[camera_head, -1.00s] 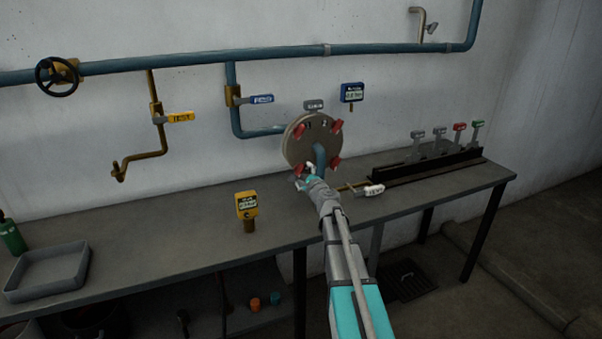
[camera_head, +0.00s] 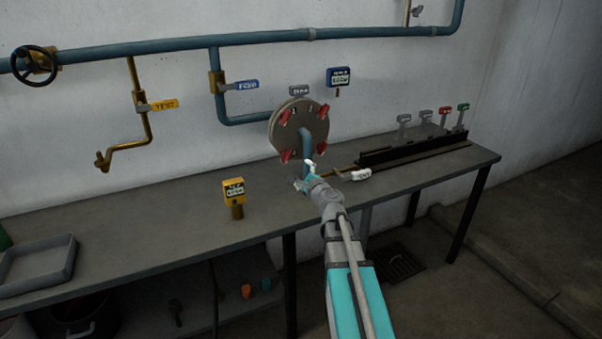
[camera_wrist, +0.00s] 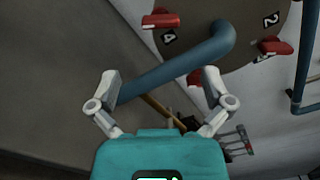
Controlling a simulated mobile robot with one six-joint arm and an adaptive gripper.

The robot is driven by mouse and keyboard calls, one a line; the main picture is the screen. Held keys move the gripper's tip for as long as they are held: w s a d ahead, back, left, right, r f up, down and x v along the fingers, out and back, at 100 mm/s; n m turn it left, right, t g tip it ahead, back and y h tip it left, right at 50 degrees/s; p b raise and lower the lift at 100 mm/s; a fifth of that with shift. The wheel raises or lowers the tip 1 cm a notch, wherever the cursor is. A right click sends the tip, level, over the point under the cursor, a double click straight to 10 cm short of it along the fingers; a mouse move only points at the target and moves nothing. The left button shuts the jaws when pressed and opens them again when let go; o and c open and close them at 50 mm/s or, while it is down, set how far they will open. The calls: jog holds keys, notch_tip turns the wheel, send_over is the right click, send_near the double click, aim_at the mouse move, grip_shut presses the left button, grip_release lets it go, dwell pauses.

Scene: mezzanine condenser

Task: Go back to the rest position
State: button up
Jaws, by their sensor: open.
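My gripper (camera_head: 309,175) is in front of the lower part of the round flange, above the bench. In the wrist view my gripper (camera_wrist: 160,85) has its two fingers wide apart with nothing held between them. The round grey flange (camera_head: 312,124) on the wall has several red clamps around its rim and a blue pipe (camera_head: 306,143) coming out of its centre. In the wrist view the blue pipe (camera_wrist: 185,65) runs behind the fingers, and red clamps marked 4 (camera_wrist: 161,20) and 2 (camera_wrist: 276,46) show near the top.
The bench (camera_head: 150,218) carries a yellow gauge (camera_head: 234,192), a grey tray (camera_head: 38,266) and a white-handled valve (camera_head: 354,175). A black rack (camera_head: 405,150) with several tags stands at right. Blue pipework (camera_head: 180,47) with yellow-handled (camera_head: 163,105) and blue-handled (camera_head: 238,86) valves crosses the wall.

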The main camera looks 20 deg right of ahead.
jog(key=shift+a, duration=0.15)
jog(key=s+a+f+n+g+y, duration=0.3)
jog(key=s+a+f+n+g, duration=0.15)
jog(key=a+n, duration=0.35)
jog(key=s+a+f+n+g+y, duration=0.4)
jog(key=a+n, duration=0.3)
jog(key=a, duration=0.4)
jog(key=s+a+f+n+g+h, duration=0.3)
jog(key=s+f+n+g, duration=0.2)
jog(key=s+f, duration=0.2)
jog(key=s+d+f+n+g+h, duration=0.1)
jog(key=s+f+n+g+h, duration=0.25)
jog(key=s, duration=0.55)
notch_tip(320, 180, up, 14)
jog(key=g+p, duration=0.1)
jog(key=p, duration=1.2)
jog(key=shift+w+d+h, duration=0.15)
jog(key=shift+d+h, duration=0.05)
jog(key=shift+h, duration=0.25)
jog(key=shift+f+n, duration=0.1)
jog(key=shift+n, duration=0.15)
jog(key=shift+c, duration=0.3)
